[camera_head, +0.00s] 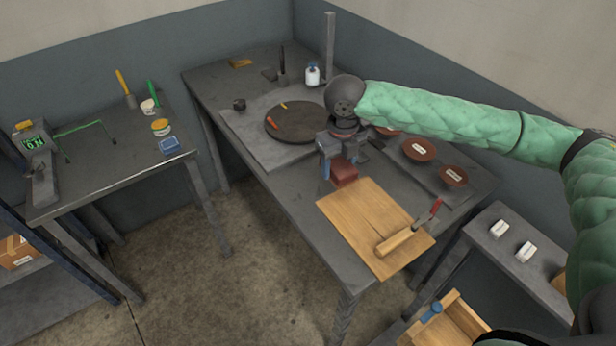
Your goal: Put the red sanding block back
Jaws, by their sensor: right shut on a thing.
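The red sanding block (344,173) is at the fingertips of my right gripper (341,168), near the back left corner of a wooden board (365,222) on the main table. My right gripper points down and is shut on the block. I cannot tell whether the block touches the table or is held just above it. My green-sleeved right arm comes in from the right. My left gripper does not show.
A round dark turntable (295,122) lies behind left of the gripper. Red-brown bowls (419,149) stand to its right. A roller-like tool (405,235) lies on the board. A side table (110,160) holds a blue block (169,145) and small tubs.

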